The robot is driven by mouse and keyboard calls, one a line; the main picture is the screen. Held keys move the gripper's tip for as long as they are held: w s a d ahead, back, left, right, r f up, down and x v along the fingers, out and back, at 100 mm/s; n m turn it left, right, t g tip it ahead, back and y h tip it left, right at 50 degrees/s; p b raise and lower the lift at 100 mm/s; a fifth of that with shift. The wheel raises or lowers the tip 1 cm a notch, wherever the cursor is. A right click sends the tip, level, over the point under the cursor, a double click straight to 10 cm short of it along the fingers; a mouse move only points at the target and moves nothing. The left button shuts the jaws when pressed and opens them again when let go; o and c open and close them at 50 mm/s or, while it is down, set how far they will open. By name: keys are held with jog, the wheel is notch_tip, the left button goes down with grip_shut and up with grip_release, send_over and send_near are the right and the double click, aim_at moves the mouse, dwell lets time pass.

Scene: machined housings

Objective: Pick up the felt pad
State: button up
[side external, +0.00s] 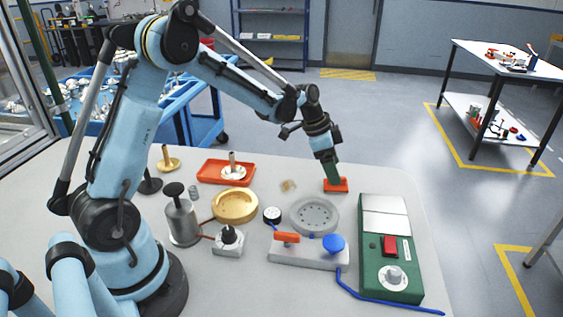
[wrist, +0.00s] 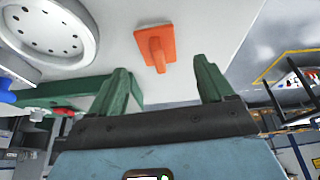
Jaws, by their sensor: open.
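My gripper (side external: 332,174) is open, its green fingers pointing down over an orange-red piece (side external: 337,185) on the table. In the wrist view, my gripper (wrist: 163,84) has its two fingers spread with nothing between them. The orange piece (wrist: 155,45) lies ahead of the gap, a flat base with a raised block. A small beige, roughly square patch (side external: 288,185) lies flat on the table, left of my gripper; it looks most like the felt pad, but is too small to be sure. I do not see it in the wrist view.
A grey round flange with holes (side external: 314,216) and a green box with a red switch (side external: 390,250) stand nearby. A brass ring (side external: 235,205), a red tray (side external: 214,180) and a grey fixture with a blue knob (side external: 310,256) are left and front. The table's right edge is close.

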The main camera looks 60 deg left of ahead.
jog(key=shift+x, duration=2.2)
jog(key=shift+d, duration=0.1)
jog(key=shift+c, duration=0.5)
jog(key=c, duration=1)
jog(key=shift+r, duration=0.1)
jog(key=shift+c, duration=0.2)
jog(key=shift+r, duration=0.6)
notch_tip(320, 180, up, 3)
jog(key=shift+f, duration=0.1)
jog(key=s+d+r, duration=0.5)
jog(key=d+r, duration=0.2)
jog(key=d, duration=0.3)
jog(key=shift+d, duration=0.2)
jog(key=shift+s, duration=0.15)
